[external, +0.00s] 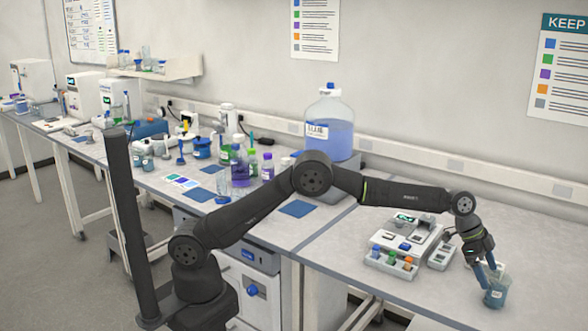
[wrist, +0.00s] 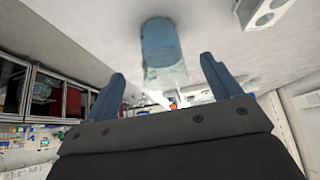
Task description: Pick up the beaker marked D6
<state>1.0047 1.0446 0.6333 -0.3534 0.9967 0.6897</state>
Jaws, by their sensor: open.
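A clear beaker (external: 495,294) with blue liquid stands on the right bench, near its front right part. My gripper (external: 489,271) points down at it, with its blue fingers at or just above the rim; one finger overlaps the beaker in this view. In the wrist view, the beaker (wrist: 160,45) lies ahead, in line with the gap between the two spread fingers of my gripper (wrist: 163,70), and nothing is clamped. Whether a finger touches the glass I cannot tell. No D6 mark is readable on it.
A white instrument (external: 405,240) with coloured caps stands left of the beaker. A large jug of blue liquid (external: 330,125) stands further back. Bottles (external: 240,165) and other glassware crowd the left bench. The bench around the beaker's front is clear.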

